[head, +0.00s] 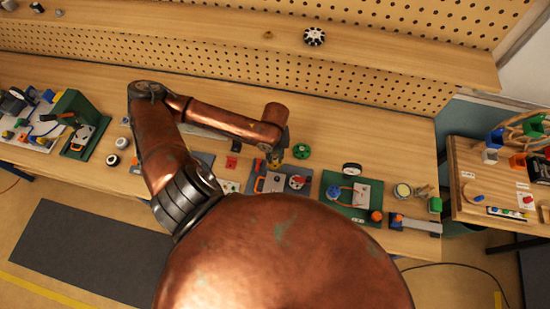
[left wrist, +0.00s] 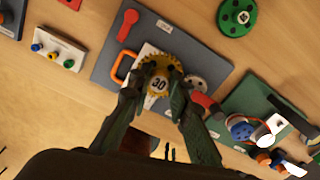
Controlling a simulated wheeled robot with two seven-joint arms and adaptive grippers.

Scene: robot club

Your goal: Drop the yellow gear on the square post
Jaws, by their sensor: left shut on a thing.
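The yellow gear (left wrist: 158,86), marked 30, is between the fingers of my left gripper (left wrist: 161,80), which is shut on it. In the head view, the gear (head: 275,161) and my left gripper (head: 278,154) show small over the grey board (head: 255,189). In the left wrist view, the gear covers part of a white plate on the grey board (left wrist: 102,73). I cannot tell how high it is above the board. I cannot make out the square post; the gear or the fingers may hide it. My right gripper is not in view.
The grey board carries a red lever (left wrist: 128,25), an orange handle (left wrist: 124,66) and a grey disc (left wrist: 197,84). A green gear (left wrist: 236,17) lies behind it. A green board (head: 340,205) stands to the right. A white block with coloured knobs (left wrist: 57,49) is at left.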

